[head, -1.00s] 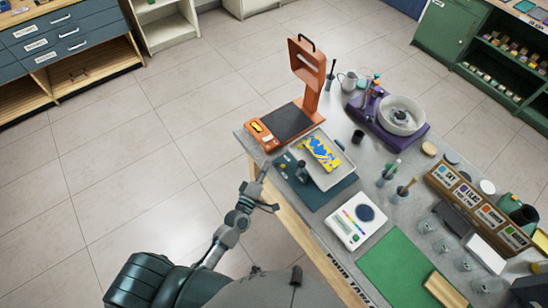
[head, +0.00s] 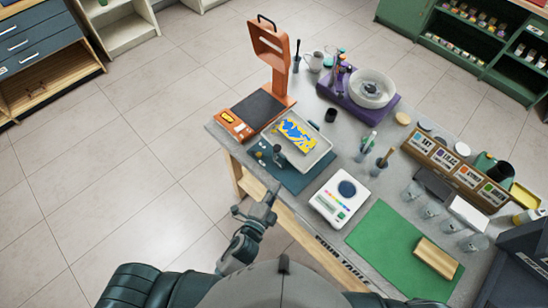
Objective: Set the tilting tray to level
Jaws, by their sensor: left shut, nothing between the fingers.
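The tilting tray (head: 318,153) is a pale, shallow tray holding a yellow sheet with blue blotches (head: 296,133). It stands over a dark blue base (head: 292,180) near the left end of the grey workbench. It looks tilted, but I cannot tell the exact angle. A small dark knob or post (head: 279,153) stands at its near left side. My left gripper (head: 271,194) is shut and empty at the bench's near edge, below the tray in the picture and apart from it. My right gripper is not in view.
An orange stand with a dark plate (head: 258,108) is behind the tray. A purple wheel unit (head: 385,115) stands farther back. A white scale (head: 340,198) and green mat (head: 395,245) lie to the right. Floor is clear at left.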

